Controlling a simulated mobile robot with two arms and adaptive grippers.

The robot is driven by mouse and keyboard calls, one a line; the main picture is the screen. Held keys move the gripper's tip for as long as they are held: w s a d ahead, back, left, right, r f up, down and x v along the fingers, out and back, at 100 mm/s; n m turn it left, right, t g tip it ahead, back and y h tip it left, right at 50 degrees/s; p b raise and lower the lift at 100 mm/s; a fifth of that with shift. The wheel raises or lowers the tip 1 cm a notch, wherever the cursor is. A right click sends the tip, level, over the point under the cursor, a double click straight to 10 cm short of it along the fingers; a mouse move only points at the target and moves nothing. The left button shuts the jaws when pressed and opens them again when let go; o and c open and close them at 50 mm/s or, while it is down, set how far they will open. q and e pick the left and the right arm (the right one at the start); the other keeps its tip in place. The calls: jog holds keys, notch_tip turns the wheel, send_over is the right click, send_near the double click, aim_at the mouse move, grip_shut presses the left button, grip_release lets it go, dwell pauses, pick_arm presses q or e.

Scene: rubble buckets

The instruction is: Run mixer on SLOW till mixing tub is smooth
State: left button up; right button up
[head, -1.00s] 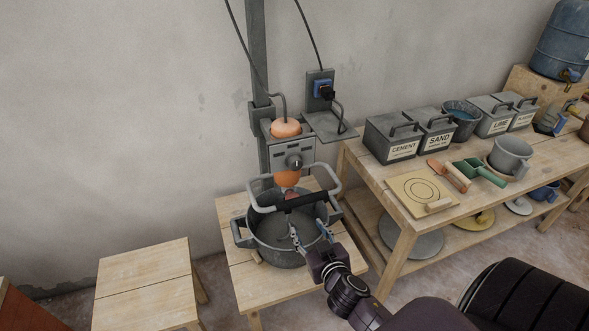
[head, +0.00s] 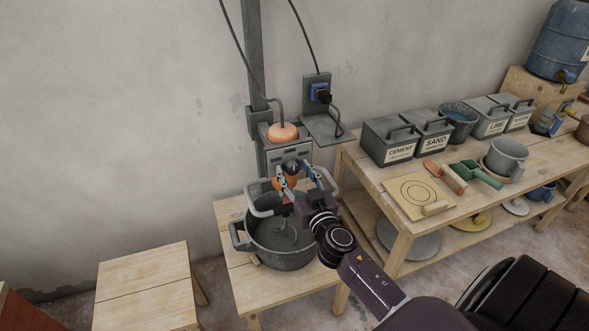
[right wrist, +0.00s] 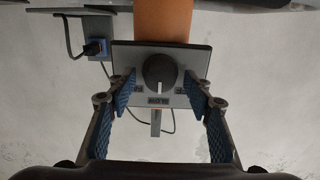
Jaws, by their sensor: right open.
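The mixer (head: 290,151) hangs on a post, with a grey control panel and an orange body. Its black knob (right wrist: 159,71) has a white mark pointing at an upside-down label that seems to read SLOW. My right gripper (right wrist: 170,93) is open, its blue-padded fingers on either side of the knob with gaps showing; in the head view the right gripper (head: 297,170) covers part of the panel. The grey mixing tub (head: 281,260) stands below on a wooden stand, the mixer's paddle inside. Its grey contents are too small to judge for smoothness. My left gripper is not in view.
A bench to the right holds the cement box (head: 388,140), sand box (head: 431,135), lime box (head: 491,118), a grey mug (head: 505,158) and hand tools. A bare wooden stool (head: 143,285) stands at left.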

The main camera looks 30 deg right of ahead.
jog(key=shift+w, duration=0.15)
jog(key=shift+c, duration=0.7)
jog(key=c, duration=1)
jog(key=shift+n, duration=0.3)
jog(key=n, duration=0.5)
jog(key=shift+b, duration=0.35)
jog(key=n, duration=0.5)
jog(key=shift+a, duration=0.1)
jog(key=shift+n, duration=0.4)
jog(key=o, duration=1.1)
jog(key=shift+f, duration=0.1)
